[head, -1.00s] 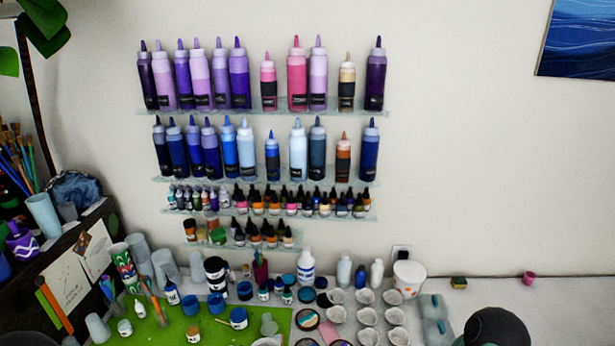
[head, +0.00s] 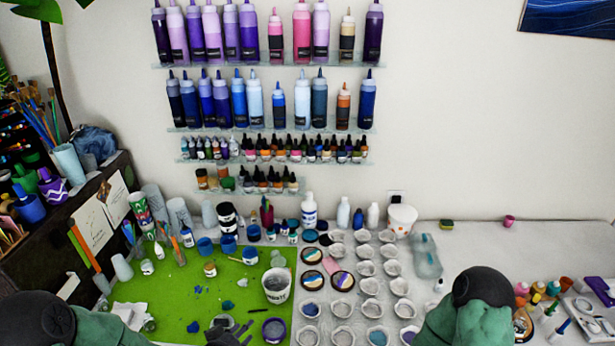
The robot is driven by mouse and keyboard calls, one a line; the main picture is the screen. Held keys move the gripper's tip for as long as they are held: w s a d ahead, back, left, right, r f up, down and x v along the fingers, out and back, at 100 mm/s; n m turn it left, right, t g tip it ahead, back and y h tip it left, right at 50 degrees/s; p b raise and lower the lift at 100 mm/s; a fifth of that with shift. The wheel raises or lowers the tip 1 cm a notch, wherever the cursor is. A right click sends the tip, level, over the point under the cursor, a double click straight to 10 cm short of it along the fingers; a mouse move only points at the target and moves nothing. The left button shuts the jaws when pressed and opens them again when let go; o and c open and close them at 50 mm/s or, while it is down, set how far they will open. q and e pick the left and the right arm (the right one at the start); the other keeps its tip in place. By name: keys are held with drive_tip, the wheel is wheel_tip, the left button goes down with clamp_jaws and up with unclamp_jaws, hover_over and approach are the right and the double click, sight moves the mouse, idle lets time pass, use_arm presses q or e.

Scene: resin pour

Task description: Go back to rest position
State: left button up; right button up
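My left gripper (head: 238,329) is at the bottom edge of the head view, over the front of the green mat (head: 185,290). Its dark fingers look spread apart, with nothing seen between them; its lower part is cut off. It is left of a purple-rimmed cup (head: 274,330) and below a white labelled cup (head: 278,286). My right arm shows at the lower right, in front of the white table, but its gripper is out of view.
Rows of small white cups (head: 368,286) fill the table's middle, some with coloured resin. A white bucket (head: 402,219) and a clear container (head: 426,258) stand behind. Bottles line the wall shelves (head: 270,127). Small paint jars (head: 538,288) are at the right. The back right table is mostly bare.

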use_arm(q)
drive_tip(key=s+d+f+n+g+b, duration=0.1)
drive_tip(key=s+f+b, duration=0.4)
drive_tip(key=f, duration=0.7)
drive_tip(key=s+d+f+n+g+b, duration=0.2)
drive_tip(key=s+d+f+g+b, duration=0.2)
drive_tip(key=f, duration=0.8)
drive_tip(key=s+d+f+n+g+b, duration=0.2)
drive_tip(key=s+f+g+b, duration=0.3)
drive_tip(key=f, duration=0.7)
drive_tip(key=s+b, duration=0.2)
drive_tip(key=s, duration=0.2)
drive_tip(key=shift+s+d+f+g+b, duration=0.3)
drive_tip(key=shift+s+d+f, duration=0.05)
drive_tip(key=shift+s+f, duration=0.05)
